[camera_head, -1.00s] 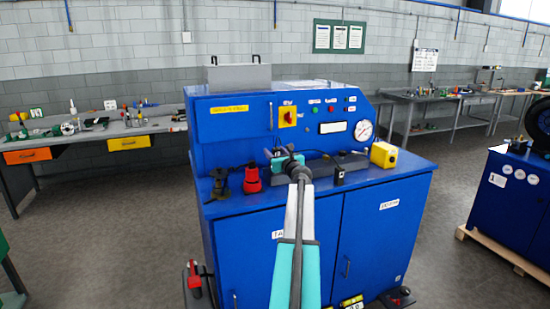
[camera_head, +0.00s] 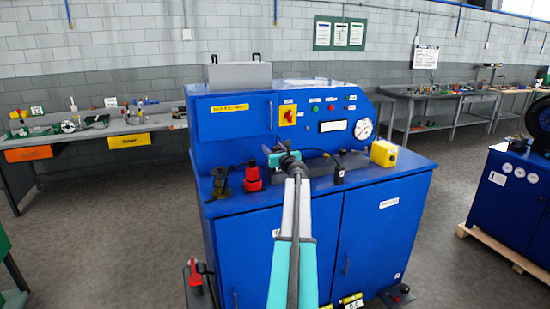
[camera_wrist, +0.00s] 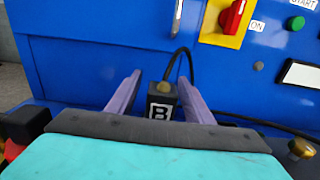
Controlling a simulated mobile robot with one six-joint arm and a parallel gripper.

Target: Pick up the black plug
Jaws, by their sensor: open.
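A black plug (camera_wrist: 162,103) with a white "B" label, a brass-coloured top and a black cable stands upright in the wrist view. My gripper (camera_wrist: 160,80) is open, with one purple finger on each side of this plug. I cannot tell whether either finger touches it. In the head view my gripper (camera_head: 281,150) is over the blue cabinet's ledge and hides this plug. Another dark plug with a pale label (camera_head: 340,173) stands on the ledge to the right of my gripper.
A red plug (camera_head: 252,180) and a dark olive one (camera_head: 221,184) stand left of my gripper on the ledge. A yellow box (camera_head: 383,153) stands at the right. The blue cabinet's panel (camera_head: 235,120) with its red switch (camera_head: 288,115) rises close behind.

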